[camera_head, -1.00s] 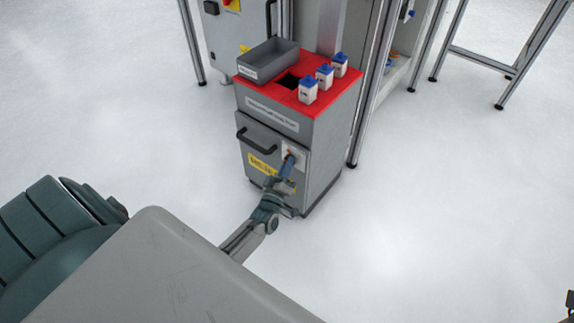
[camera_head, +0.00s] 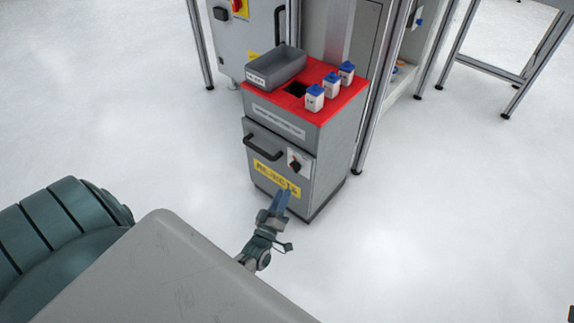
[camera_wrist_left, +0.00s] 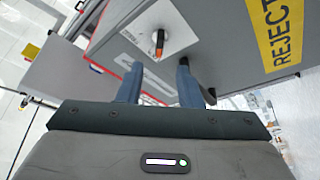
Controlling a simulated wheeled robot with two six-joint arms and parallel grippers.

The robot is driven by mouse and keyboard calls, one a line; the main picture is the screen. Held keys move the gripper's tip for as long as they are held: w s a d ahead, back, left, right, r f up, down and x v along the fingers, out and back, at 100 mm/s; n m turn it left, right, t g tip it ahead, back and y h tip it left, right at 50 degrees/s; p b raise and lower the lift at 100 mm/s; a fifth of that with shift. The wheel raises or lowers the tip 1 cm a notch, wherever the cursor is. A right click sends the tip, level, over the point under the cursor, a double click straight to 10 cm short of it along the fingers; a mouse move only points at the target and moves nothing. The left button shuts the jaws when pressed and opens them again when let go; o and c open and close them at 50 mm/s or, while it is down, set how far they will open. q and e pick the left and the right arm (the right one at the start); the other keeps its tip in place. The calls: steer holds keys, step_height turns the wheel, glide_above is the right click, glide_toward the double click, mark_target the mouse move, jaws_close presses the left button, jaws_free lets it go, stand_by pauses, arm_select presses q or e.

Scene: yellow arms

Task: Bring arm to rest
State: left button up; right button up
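My left gripper (camera_head: 281,197) is in front of the grey cabinet (camera_head: 333,165), low and apart from its rotary knob (camera_head: 296,165). In the left wrist view, its two blue fingers (camera_wrist_left: 160,68) are spread with nothing between them. The knob, black with an orange part, also shows there, on its white plate just beyond the fingertips (camera_wrist_left: 159,42). My right gripper is not in view.
The cabinet has a black handle (camera_head: 262,147), a yellow label (camera_head: 277,179) and a red top (camera_head: 335,107). On top are a grey tray (camera_head: 277,69) and three white containers with blue caps (camera_head: 331,88). A metal frame (camera_head: 381,90) stands behind.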

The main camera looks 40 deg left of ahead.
arm_select(q)
steer(key=shift+s+d+f, duration=0.15)
steer(key=shift+s, duration=0.55)
